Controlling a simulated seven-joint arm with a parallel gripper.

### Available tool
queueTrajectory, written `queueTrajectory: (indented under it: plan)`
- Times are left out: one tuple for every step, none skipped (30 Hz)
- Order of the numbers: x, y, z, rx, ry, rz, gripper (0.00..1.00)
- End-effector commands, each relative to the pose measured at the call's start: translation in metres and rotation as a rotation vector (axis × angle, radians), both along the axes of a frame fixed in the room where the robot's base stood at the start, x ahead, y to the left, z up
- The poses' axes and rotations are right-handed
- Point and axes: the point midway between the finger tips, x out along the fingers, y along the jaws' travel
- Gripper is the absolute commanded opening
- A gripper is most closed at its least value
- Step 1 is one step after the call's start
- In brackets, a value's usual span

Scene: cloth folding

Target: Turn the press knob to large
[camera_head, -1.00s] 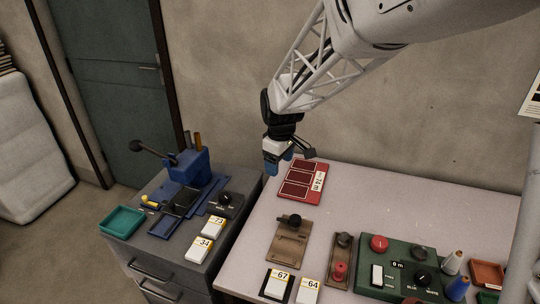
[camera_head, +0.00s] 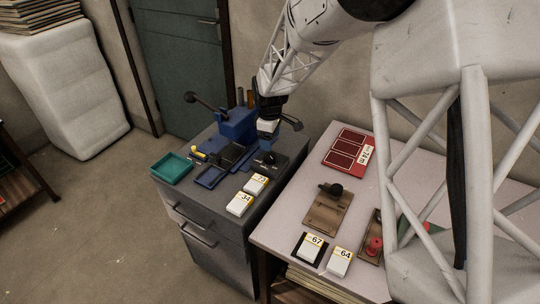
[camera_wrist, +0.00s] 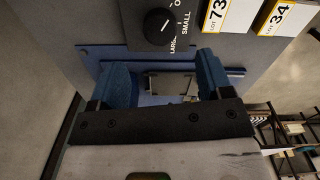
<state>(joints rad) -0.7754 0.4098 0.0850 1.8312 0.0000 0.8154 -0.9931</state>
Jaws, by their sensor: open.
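The press knob (camera_wrist: 158,27) is a round black dial with a white pointer line on a dark box, beside the labels SMALL and LARGE. The pointer slants to the upper right in the wrist view; which label it marks is hard to tell. In the head view the knob (camera_head: 268,158) sits right of the blue press (camera_head: 237,124) on the grey cabinet. My gripper (camera_head: 267,138) hangs just above the knob area. In the wrist view its blue fingers (camera_wrist: 162,80) are apart and empty, with the knob beyond them, not between them.
White cards 73 (camera_head: 256,184) and 34 (camera_head: 240,204) lie in front of the knob. A teal tray (camera_head: 171,168) is at the cabinet's left. The press lever (camera_head: 207,103) sticks up at the back left. The pink table (camera_head: 290,215) with a red panel (camera_head: 349,152) stands right.

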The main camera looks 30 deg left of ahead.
Motion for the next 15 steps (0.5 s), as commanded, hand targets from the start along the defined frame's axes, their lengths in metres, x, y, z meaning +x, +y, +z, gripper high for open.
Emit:
queueTrajectory:
  plan:
    - [0.000, 0.000, 0.000, 0.000, 0.000, 0.000, 0.73]
    - [0.000, 0.000, 0.000, 0.000, 0.000, 0.000, 0.73]
    - [0.000, 0.000, 0.000, 0.000, 0.000, 0.000, 0.73]
    - [0.000, 0.000, 0.000, 0.000, 0.000, -0.001, 0.73]
    - [0.000, 0.000, 0.000, 0.000, 0.000, -0.001, 0.73]
    - [0.000, 0.000, 0.000, 0.000, 0.000, -0.001, 0.73]
    - [0.000, -0.001, 0.000, 0.000, 0.000, -0.001, 0.73]
    - [0.000, -0.001, 0.000, 0.000, 0.000, -0.001, 0.73]
    - [0.000, -0.001, -0.001, 0.000, 0.000, -0.001, 0.73]
    - [0.000, -0.001, -0.002, 0.000, 0.000, -0.001, 0.73]
    - [0.000, -0.001, -0.003, 0.000, 0.000, -0.001, 0.73]
    - [0.000, -0.001, -0.004, 0.000, 0.001, -0.001, 0.73]
    - [0.000, -0.001, -0.006, -0.001, 0.001, -0.001, 0.73]
    - [0.000, -0.001, -0.008, -0.001, 0.001, -0.001, 0.73]
    - [0.000, -0.001, -0.010, -0.001, 0.001, -0.001, 0.73]
